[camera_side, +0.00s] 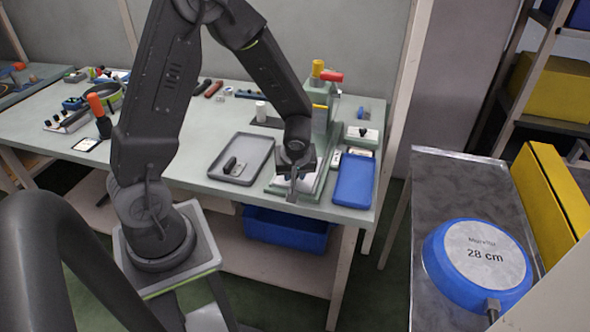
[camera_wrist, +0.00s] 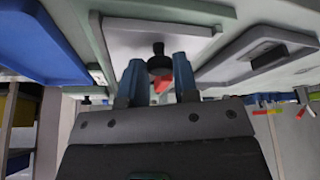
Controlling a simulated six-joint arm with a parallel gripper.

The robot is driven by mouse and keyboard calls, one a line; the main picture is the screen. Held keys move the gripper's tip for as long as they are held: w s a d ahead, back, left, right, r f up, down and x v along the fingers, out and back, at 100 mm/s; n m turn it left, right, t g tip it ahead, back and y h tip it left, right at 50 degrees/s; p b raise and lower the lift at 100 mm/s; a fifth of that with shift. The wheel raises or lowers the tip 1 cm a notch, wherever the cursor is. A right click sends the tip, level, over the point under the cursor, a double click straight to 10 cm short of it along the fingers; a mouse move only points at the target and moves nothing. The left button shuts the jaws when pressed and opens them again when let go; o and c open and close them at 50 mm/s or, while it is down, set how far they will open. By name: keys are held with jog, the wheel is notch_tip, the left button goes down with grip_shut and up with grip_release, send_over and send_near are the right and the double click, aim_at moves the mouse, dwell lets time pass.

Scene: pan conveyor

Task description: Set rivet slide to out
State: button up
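My gripper (camera_side: 292,190) is low over the front of a green bench fixture (camera_side: 322,130), above its pale plate (camera_side: 281,181). In the wrist view my gripper (camera_wrist: 160,72) shows two blue-grey fingers standing apart. A black knob (camera_wrist: 158,50) on the pale plate (camera_wrist: 190,42) lies between or just beyond the fingertips; I cannot tell whether they touch it. I take this knob and plate for the rivet slide, but no label is readable. A small red part (camera_wrist: 161,84) shows between the fingers. My gripper hides the knob in the side view.
A grey tray (camera_side: 262,145) with a dark-handled piece (camera_side: 230,165) lies left of the fixture. A blue tray (camera_side: 355,180) lies close on its right. The fixture has a yellow-topped post (camera_side: 318,68) and red handle (camera_side: 332,76) behind my gripper. A blue bin (camera_side: 285,228) sits below.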

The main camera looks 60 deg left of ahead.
jog(key=o, duration=0.4)
jog(key=shift+s+d, duration=0.1)
jog(key=shift+s, duration=0.05)
jog(key=shift+o, duration=0.2)
jog(key=v, duration=1.3)
jog(key=shift+r, duration=0.35)
jog(key=shift+d, duration=0.15)
jog(key=s+d+r+m+t+h, duration=0.3)
jog(key=s+d+r+m, duration=0.5)
jog(key=m, duration=0.5)
jog(key=s+r+h, duration=0.1)
jog(key=s+r, duration=0.1)
jog(key=s, duration=0.1)
jog(key=shift+s+r+m+t, duration=0.2)
jog(key=shift+m+t, duration=0.1)
jog(key=shift+t, duration=0.1)
